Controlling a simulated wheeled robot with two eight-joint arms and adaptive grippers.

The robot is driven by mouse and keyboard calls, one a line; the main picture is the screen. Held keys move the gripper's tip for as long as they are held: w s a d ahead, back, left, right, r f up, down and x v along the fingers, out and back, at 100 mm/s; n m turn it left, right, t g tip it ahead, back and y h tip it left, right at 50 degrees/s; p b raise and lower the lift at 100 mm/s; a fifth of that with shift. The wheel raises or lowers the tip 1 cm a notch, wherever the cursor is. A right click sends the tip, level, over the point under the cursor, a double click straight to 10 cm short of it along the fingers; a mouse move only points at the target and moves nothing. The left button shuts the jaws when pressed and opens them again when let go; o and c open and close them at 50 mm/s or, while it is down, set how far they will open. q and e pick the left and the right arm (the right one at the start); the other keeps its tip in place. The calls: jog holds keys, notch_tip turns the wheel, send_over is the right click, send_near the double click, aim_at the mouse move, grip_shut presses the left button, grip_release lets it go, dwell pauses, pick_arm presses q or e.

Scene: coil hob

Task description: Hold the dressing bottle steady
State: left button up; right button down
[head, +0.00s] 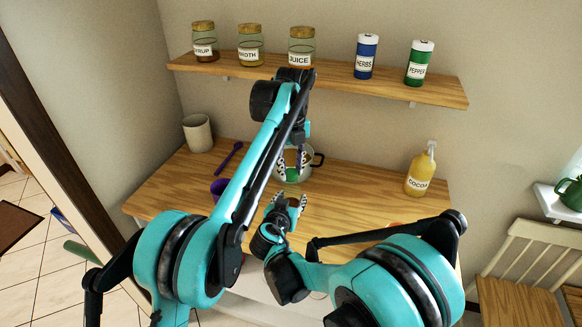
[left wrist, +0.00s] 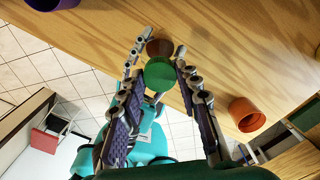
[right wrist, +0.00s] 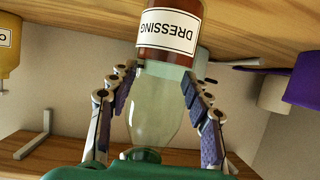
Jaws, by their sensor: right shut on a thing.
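The dressing bottle (right wrist: 160,95) is clear glass with red-brown dressing low down, a white label and a green cap. In the right wrist view, where the scene appears upside down, my right gripper (right wrist: 160,80) is shut on its clear upper part. That gripper shows in the head view (head: 296,200) above the counter's front part. My left gripper (head: 292,172) is open and points down around the green cap. In the left wrist view, the cap (left wrist: 158,73) lies between the left fingers (left wrist: 155,55). Whether they touch it, and whether the base rests on the counter, I cannot tell.
A purple cup (head: 218,187), purple spoon (head: 230,158) and cream canister (head: 197,133) are to the left. A cocoa bottle (head: 418,174) stands right, an orange cup (left wrist: 246,115) near the front edge. A shelf (head: 330,83) with jars hangs above.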

pick_arm(q)
grip_shut()
jog(key=n, duration=1.4)
jog(key=shift+n, duration=0.3)
jog(key=n, duration=0.7)
jog(key=shift+r, duration=0.1)
jog(key=n, duration=1.4)
jog(key=shift+n, duration=0.3)
jog(key=n, duration=0.4)
jog(key=shift+n, duration=0.4)
jog(key=n, duration=1.3)
jog(key=shift+r, duration=0.25)
jog(key=shift+r, duration=0.9)
